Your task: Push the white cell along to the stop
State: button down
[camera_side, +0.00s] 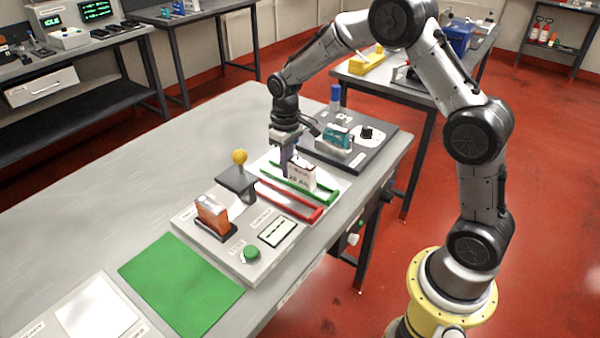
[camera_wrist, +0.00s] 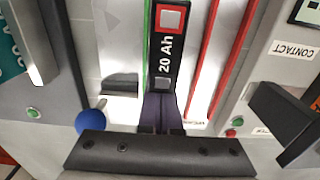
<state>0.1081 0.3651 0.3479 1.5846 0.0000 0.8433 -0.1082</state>
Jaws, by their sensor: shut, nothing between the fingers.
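The white cell (camera_side: 301,177) stands upright on a pale plate with green and red rails in the side view. In the wrist view its black top (camera_wrist: 165,55) reads "20 Ah" and has a pale square terminal at each end. A green rail (camera_wrist: 148,20) runs along its left there. My gripper (camera_side: 287,168) is shut, pointing down at the cell's left end. In the wrist view the dark fingers (camera_wrist: 160,108) are at the cell's near end; I cannot tell whether they touch. The green lane's far end (camera_side: 333,200) lies toward the lower right in the side view.
The red-railed lane (camera_side: 290,202) beside it is empty. A dark panel with a teal block (camera_side: 337,137) is behind.

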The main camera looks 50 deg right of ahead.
aim_at(300, 172)
jog(key=shift+s, duration=0.95)
jog(key=shift+s, duration=0.35)
jog(key=shift+s, duration=0.65)
jog(key=shift+s, duration=0.35)
jog(key=shift+s, duration=0.15)
jog(key=shift+w, duration=0.55)
jog(key=shift+r, duration=3.55)
